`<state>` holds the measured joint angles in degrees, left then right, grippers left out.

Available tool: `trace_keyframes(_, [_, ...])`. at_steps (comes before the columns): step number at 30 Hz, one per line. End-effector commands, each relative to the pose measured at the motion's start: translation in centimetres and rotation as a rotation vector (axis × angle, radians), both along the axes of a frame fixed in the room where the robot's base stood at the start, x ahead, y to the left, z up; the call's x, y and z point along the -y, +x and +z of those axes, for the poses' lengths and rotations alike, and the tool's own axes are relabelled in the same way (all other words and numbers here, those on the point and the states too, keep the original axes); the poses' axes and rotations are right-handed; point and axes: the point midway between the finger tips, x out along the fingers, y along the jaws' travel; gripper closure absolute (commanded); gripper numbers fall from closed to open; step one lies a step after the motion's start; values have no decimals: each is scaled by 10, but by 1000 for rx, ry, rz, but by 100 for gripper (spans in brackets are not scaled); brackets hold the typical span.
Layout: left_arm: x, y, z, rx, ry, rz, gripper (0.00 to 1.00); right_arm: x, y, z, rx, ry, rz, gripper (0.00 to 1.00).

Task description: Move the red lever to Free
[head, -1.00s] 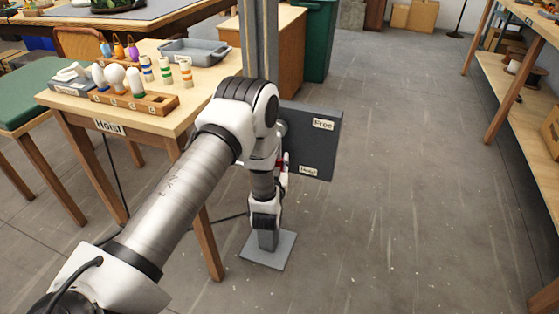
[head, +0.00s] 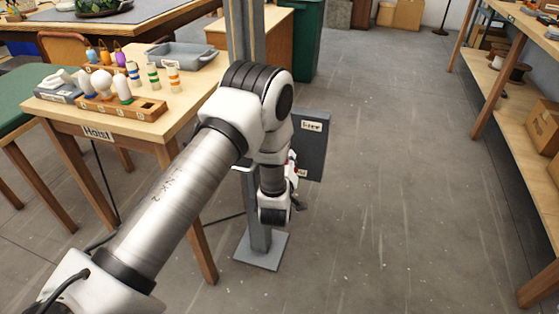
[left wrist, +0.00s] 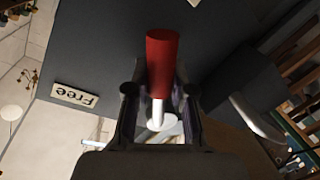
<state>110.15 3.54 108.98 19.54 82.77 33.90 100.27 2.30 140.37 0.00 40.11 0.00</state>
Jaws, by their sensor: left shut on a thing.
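The red lever (left wrist: 162,62) has a red grip on a pale metal stem. It stands between the fingers of my left gripper (left wrist: 160,94) in the left wrist view, and the gripper is shut on it. In the head view my left gripper (head: 292,168) is beside the dark grey panel (head: 315,150), mostly hidden by my own wrist. Only a bit of red shows there. The "Free" label (head: 312,126) is near the panel's top; it also shows upside down in the left wrist view (left wrist: 74,95). A lower label is mostly covered. My right gripper is out of view.
The panel is on a grey post with a flat foot (head: 262,252) on the floor. A wooden table (head: 185,112) marked "Hoist" stands left, with bulbs, a rack and a grey tray (head: 181,55). Shelving (head: 520,105) is at right. The floor between is clear.

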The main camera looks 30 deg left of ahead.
Motion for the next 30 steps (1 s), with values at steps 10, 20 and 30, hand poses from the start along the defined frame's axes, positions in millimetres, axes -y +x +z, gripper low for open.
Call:
trace_keyframes(10, [19, 4, 27, 75, -318, -1, 100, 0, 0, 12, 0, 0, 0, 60])
trace_keyframes(20, [27, 6, 49, 139, -587, -1, 100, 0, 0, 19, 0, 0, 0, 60])
trace_keyframes(30, [29, 7, 63, 176, -737, 0, 100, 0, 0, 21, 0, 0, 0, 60])
